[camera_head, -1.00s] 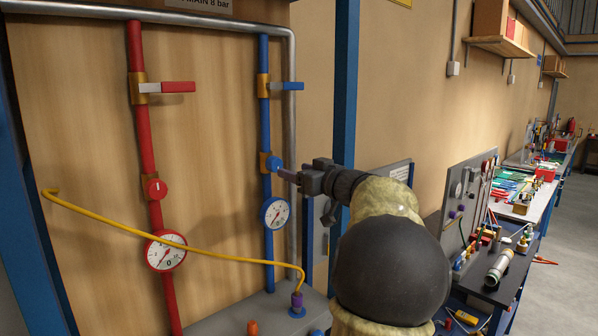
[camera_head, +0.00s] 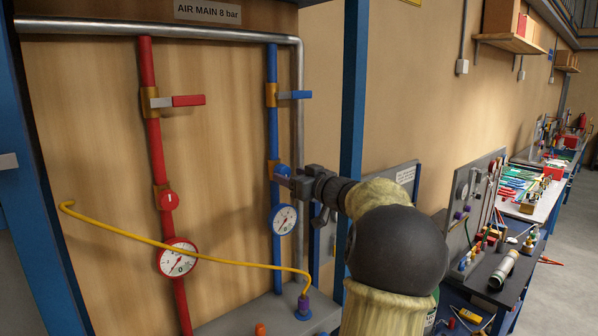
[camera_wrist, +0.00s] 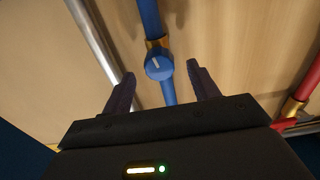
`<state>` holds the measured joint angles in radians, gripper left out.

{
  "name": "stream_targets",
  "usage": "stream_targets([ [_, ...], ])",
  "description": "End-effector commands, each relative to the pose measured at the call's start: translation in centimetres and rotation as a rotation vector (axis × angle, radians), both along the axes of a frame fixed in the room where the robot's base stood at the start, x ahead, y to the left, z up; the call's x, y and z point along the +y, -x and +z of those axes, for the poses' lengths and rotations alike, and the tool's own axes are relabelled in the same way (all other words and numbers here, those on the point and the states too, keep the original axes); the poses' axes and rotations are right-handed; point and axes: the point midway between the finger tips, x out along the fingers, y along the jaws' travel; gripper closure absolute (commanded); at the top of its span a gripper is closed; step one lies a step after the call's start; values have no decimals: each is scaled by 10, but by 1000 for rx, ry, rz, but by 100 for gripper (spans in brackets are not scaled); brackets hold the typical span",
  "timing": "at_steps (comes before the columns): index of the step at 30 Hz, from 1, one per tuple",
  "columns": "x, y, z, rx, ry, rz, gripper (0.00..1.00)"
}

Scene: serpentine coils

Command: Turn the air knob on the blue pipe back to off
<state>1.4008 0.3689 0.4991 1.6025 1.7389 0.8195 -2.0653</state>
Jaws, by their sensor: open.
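The blue pipe (camera_head: 273,130) runs down the right of the wooden panel. Its blue air knob (camera_wrist: 159,67) sits at a brass fitting and carries a pale pointer line, tilted slightly in the wrist view. In the head view the knob (camera_head: 282,171) is partly covered by my gripper (camera_head: 293,182). In the wrist view my gripper (camera_wrist: 162,88) is open and empty. Its two fingers stand on either side of the blue pipe, with the knob between and just beyond the tips. I see no contact. A blue-rimmed gauge (camera_head: 284,219) hangs below the knob.
The red pipe (camera_head: 153,130) with its red knob (camera_head: 168,201) and gauge (camera_head: 178,258) stands to the left. A yellow hose (camera_head: 190,250) crosses low in front to a purple fitting (camera_head: 304,302). A grey pipe (camera_head: 299,100) and blue post (camera_head: 353,90) stand right of the blue pipe.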

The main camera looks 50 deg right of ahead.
Motion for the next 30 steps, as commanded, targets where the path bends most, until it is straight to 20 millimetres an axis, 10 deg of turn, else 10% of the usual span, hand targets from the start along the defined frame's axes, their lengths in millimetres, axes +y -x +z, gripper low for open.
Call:
stream_targets([
  [22, -5, -39, 0, 1, 0, -1, 40],
  [30, -5, -39, -1, 1, 0, -1, 91],
])
